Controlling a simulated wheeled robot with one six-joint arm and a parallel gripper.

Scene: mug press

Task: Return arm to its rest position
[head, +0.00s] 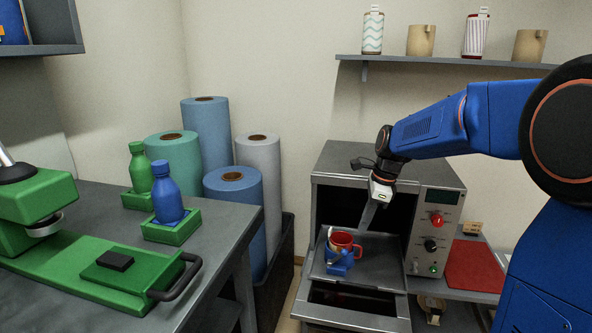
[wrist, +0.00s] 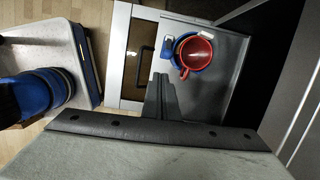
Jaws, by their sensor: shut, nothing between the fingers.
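My gripper (head: 369,213) is shut and empty, pointing down in front of the press oven (head: 330,180). Its closed fingers (wrist: 160,92) show in the wrist view, to the left of and below the mug. The red mug (head: 341,241) sits in a blue holder (head: 339,268) on the grey tray (head: 372,276) at the oven's open front. The mug (wrist: 196,55) also shows from above in the wrist view, apart from the fingers. My blue arm reaches in from the right of the head view.
The oven's control panel (head: 435,230) stands close to the right of my gripper. A shelf (head: 450,62) with several mugs is above. A green press (head: 100,275) and two bottles stand on the left bench (head: 90,200). Rolls (head: 258,165) stand behind. A red mat (head: 474,268) lies right.

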